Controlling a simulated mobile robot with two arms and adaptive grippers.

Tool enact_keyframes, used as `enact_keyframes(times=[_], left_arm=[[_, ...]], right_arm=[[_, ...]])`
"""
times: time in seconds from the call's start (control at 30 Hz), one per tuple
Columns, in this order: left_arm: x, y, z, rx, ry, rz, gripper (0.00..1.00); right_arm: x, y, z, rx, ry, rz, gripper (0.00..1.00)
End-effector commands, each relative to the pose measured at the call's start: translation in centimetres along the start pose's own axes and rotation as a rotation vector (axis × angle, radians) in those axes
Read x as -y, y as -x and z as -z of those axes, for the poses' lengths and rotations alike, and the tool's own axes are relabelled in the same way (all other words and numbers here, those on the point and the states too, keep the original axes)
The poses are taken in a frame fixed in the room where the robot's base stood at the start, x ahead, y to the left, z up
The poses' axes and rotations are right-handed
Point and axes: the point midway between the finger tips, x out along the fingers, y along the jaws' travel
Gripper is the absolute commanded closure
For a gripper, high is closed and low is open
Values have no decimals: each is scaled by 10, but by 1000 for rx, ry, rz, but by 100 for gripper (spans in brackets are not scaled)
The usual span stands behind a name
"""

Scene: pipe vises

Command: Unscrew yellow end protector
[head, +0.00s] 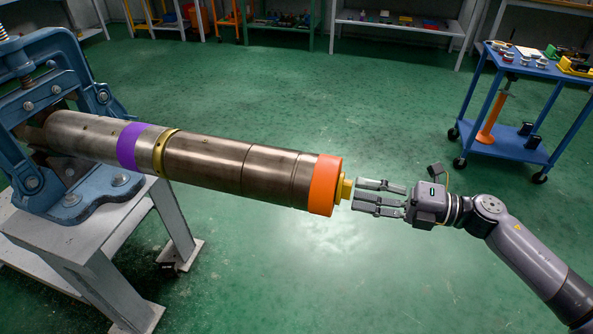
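The yellow end protector (346,188) shows as a small stepped yellow piece at the right end of a long metal pipe (215,160). It sticks out of a thick orange collar (325,185) around the pipe's end. My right gripper (357,195) comes in from the right, with its fingers pointing left at the yellow piece. The fingers are spread apart with nothing visible between them. Their tips are just right of the yellow piece, and I cannot tell whether they touch it. My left gripper is out of view.
A blue vise (75,85) on a grey stand (100,250) holds the pipe's left end. The pipe has a purple band (128,146) and a brass ring (162,152). A blue cart (510,140) stands at the upper right. Green floor around the pipe's end is clear.

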Motion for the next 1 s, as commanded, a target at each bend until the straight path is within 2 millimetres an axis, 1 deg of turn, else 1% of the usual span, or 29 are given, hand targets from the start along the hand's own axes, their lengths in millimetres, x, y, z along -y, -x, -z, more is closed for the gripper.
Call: enact_keyframes(times=[0.03, 0.17, 0.27, 0.37, 0.67, 0.9, 1.0], left_arm=[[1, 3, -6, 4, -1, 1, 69], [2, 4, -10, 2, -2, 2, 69], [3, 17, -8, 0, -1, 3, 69], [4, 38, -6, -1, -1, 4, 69], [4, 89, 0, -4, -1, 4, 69], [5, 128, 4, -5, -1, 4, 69], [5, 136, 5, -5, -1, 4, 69]], right_arm=[[-2, 0, 0, 0, -17, 0, 62], [-1, 0, 0, -1, -42, 0, 62], [-5, 0, -1, -1, -103, 2, 62], [-9, 0, -2, -2, -222, 3, 62], [-10, 0, -2, -10, -644, 6, 62], [-9, 0, -3, -15, -1065, 10, 62], [-5, 0, -3, -18, -1207, 11, 62]])
